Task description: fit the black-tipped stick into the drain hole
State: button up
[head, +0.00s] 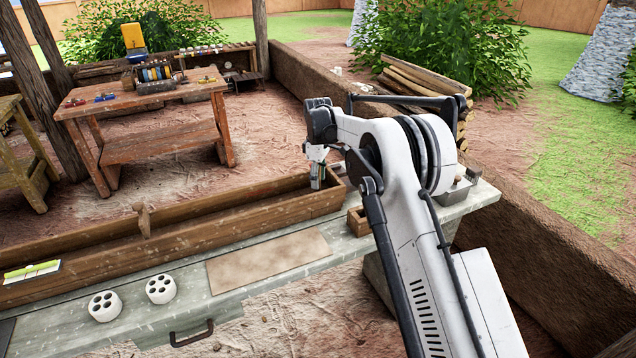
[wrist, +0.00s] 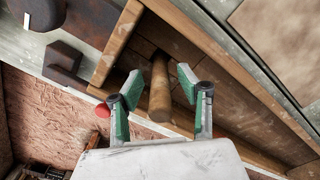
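My gripper (head: 318,178) is low over the right end of the long wooden trough (head: 240,234) in the head view. In the wrist view its two green-padded fingers (wrist: 154,88) are apart. A plain brown wooden rod (wrist: 160,95) shows between and beyond them, against the trough; I cannot tell whether the pads touch it. Its visible end is wood-coloured, and no black tip shows, so I cannot tell if it is the task's stick. Two white cylinders with several holes, one left (head: 105,306) and one right (head: 161,289), stand on the counter.
A wooden peg (head: 143,218) stands up at the trough. A small wooden box (head: 358,221) sits beside the trough's right end. Dark blocks (wrist: 68,56) lie near the gripper in the wrist view. A flat brown board (head: 268,260) lies on the grey counter. A workbench (head: 150,102) stands behind.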

notch_tip(320, 180, up, 11)
jog(key=shift+f, duration=0.1)
jog(key=s+d+r+m+t, duration=0.2)
jog(key=s+d+r+m, duration=0.2)
jog(key=s+d+r, duration=0.6)
jog(key=s+d+r+m+t, duration=0.1)
jog(key=s+d+r+m, duration=0.2)
jog(key=s+d+r, duration=0.55)
jog(key=s+d+f+m+t, duration=0.1)
jog(key=s+d+f+m, duration=0.1)
jog(key=s, duration=0.8)
jog(key=s+d+f+m+t, duration=0.1)
jog(key=s+d+f+m, duration=0.1)
jog(key=s, duration=0.9)
jog(key=s+d+f+m+t, duration=0.2)
jog(key=s+f, duration=0.3)
jog(key=s, duration=0.6)
jog(key=shift+s+d+f+m, duration=0.25)
jog(key=shift+d+f+m, duration=0.15)
jog(key=shift+m, duration=0.4)
jog(key=shift+a, duration=0.1)
